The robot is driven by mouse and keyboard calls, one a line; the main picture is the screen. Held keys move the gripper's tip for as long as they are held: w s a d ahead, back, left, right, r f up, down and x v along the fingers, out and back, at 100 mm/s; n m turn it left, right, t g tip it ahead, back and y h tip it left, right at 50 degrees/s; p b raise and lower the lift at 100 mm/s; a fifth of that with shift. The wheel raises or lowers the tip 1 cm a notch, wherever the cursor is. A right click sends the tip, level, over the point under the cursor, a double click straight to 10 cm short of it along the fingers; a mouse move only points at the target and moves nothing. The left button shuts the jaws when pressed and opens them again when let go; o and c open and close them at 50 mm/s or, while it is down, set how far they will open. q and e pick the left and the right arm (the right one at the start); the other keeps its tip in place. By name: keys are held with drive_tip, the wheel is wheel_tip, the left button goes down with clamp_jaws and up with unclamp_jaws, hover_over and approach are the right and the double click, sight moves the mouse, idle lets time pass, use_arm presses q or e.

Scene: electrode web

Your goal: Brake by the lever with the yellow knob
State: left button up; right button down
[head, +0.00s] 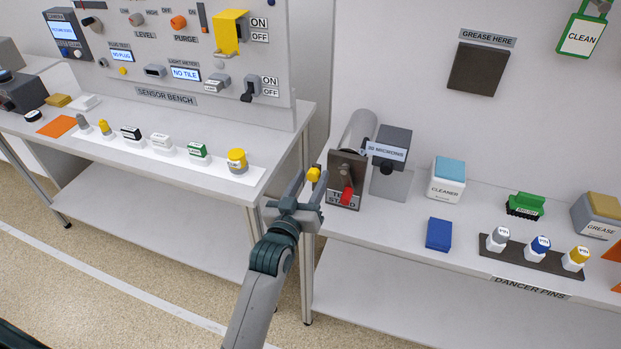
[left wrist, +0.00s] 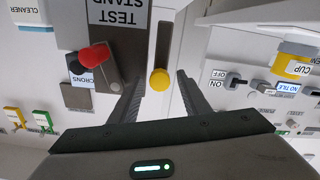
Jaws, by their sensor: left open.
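The yellow knob (head: 313,174) sits at the left side of the dark test stand (head: 338,166) on the right-hand bench. In the left wrist view the yellow knob (left wrist: 159,79) appears between the two fingertips of my left gripper (left wrist: 159,86), with a visible gap on each side. In the head view my left gripper (head: 311,182) is open and close to the knob; I cannot tell its exact depth. The knob's lever is mostly hidden. A red-knobbed lever (head: 347,195) is on the stand's front, and it also shows in the left wrist view (left wrist: 94,55). My right gripper is not in view.
A grey box with a microns display (head: 391,160) stands right of the stand. A cleaner box (head: 446,180), blue block (head: 439,234) and dancer pins (head: 540,245) lie farther right. The sensor bench (head: 170,100) is to the left, across a narrow gap.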

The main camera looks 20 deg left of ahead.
use_arm(q)
clamp_jaws()
drive_tip(key=shift+a+r+n+p, duration=0.1)
drive_tip(key=shift+a+n+p, duration=0.45)
drive_tip(key=shift+n+p, duration=0.25)
drive_tip(key=a+n, duration=0.1)
drive_tip(key=a+f+n+p, duration=0.1)
drive_tip(key=n, duration=0.1)
drive_tip(key=shift+w+n, duration=0.1)
drive_tip(key=shift+n, duration=0.2)
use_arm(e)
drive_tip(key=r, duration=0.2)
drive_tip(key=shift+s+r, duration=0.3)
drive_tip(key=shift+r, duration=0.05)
use_arm(q)
unclamp_jaws()
drive_tip(key=shift+a, duration=0.1)
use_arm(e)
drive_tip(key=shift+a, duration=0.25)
